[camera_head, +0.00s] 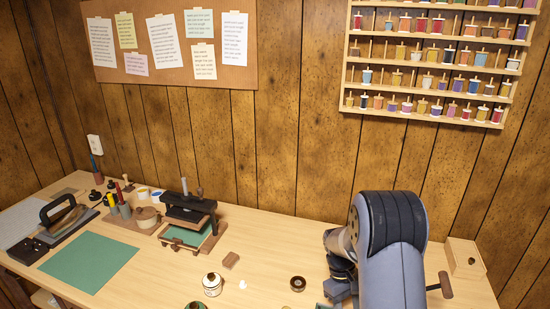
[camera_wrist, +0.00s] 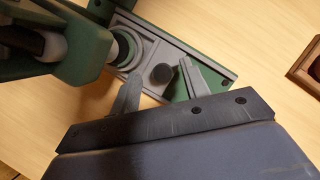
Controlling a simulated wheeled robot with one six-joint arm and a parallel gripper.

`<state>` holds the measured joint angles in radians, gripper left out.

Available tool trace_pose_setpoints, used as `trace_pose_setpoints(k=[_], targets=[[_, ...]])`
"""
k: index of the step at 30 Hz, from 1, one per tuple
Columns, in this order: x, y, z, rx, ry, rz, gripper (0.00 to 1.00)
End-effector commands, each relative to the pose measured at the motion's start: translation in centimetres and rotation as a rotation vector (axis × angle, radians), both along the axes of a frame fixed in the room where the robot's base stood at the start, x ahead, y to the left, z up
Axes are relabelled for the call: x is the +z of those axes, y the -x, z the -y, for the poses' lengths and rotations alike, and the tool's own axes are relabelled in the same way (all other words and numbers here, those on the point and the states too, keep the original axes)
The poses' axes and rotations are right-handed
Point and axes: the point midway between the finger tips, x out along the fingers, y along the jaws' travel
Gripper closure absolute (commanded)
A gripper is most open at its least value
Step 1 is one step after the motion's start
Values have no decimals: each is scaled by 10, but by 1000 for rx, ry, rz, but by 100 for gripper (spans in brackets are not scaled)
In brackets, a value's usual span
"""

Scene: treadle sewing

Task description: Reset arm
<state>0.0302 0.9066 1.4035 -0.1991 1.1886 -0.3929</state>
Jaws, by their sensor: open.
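In the wrist view, my gripper (camera_wrist: 160,80) is open, with its two grey fingers apart. A dark round knob (camera_wrist: 162,73) shows between the fingers; I cannot tell whether they touch it. The knob sits over a green and grey machine bed (camera_wrist: 215,70). A green machine body (camera_wrist: 85,45) fills the upper left of that view. In the head view, my arm reaches in at the lower right and hides my fingertips and most of what is beyond it.
A wooden box (camera_head: 465,260) stands right of my arm. A white jar (camera_head: 212,285), a dark round tin (camera_head: 297,283) and a small wooden block (camera_head: 231,260) are to its left. A green mat (camera_head: 90,262) lies farther left. A spool rack (camera_head: 430,95) hangs above.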

Motion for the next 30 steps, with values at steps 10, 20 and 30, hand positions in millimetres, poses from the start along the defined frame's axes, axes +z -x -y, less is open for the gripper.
trace_pose_setpoints(k=[10,20,30], targets=[[2,-12,-31,0,-1,3,56],[2,-12,-31,0,0,1,56],[10,-5,-1,0,1,6,56]])
